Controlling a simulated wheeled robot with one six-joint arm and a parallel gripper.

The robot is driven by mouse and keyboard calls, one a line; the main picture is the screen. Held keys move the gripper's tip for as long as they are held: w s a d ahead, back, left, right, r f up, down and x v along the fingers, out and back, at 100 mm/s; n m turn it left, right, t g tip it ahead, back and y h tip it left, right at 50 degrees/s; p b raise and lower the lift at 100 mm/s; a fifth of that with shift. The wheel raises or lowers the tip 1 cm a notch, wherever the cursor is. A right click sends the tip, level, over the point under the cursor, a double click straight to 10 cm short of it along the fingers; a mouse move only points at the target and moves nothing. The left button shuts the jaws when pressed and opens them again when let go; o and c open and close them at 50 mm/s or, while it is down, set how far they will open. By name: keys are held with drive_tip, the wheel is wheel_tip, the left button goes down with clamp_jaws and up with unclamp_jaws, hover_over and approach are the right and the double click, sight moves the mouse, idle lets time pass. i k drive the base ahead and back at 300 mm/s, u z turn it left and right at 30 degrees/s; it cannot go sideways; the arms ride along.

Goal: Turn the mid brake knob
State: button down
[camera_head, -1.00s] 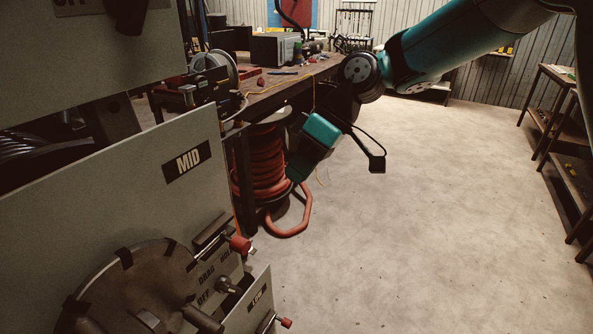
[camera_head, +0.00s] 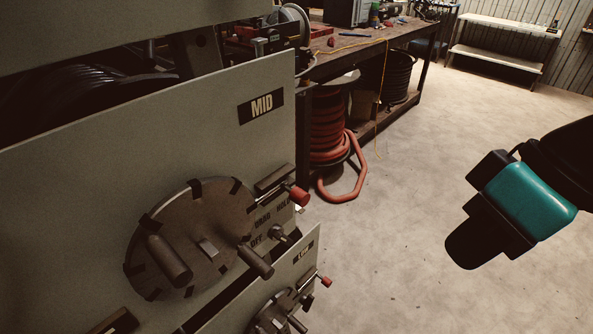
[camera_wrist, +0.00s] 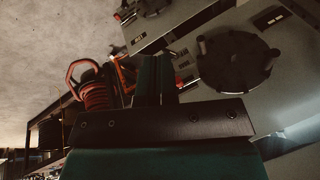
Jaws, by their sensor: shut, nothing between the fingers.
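The mid brake knob (camera_head: 278,233) is a small grey knob on the grey MID panel (camera_head: 215,150), in the lower middle of the head view. The words DRAG, HOLD and OFF are printed around it. A notched round wheel (camera_head: 195,240) with stub handles is to its left, and a red-tipped lever (camera_head: 300,195) is just above it. My gripper (camera_head: 472,252) hangs over open floor at the right, well apart from the knob. It is shut and empty. The wrist view shows its shut fingers (camera_wrist: 155,80) and a dark wheel (camera_wrist: 237,62); I cannot pick out the knob there.
A lower panel with its own wheel (camera_head: 272,318) and red-tipped lever (camera_head: 326,282) juts out below. A red hose reel (camera_head: 328,125) stands by the workbench (camera_head: 360,58) behind. The floor (camera_head: 400,240) between the panels and my gripper is clear.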

sight(275, 232)
drive_tip(key=u, duration=1.4)
drive_tip(key=k, duration=0.75)
drive_tip(key=z, duration=1.35)
drive_tip(key=i, duration=0.5)
drive_tip(key=u, duration=0.05)
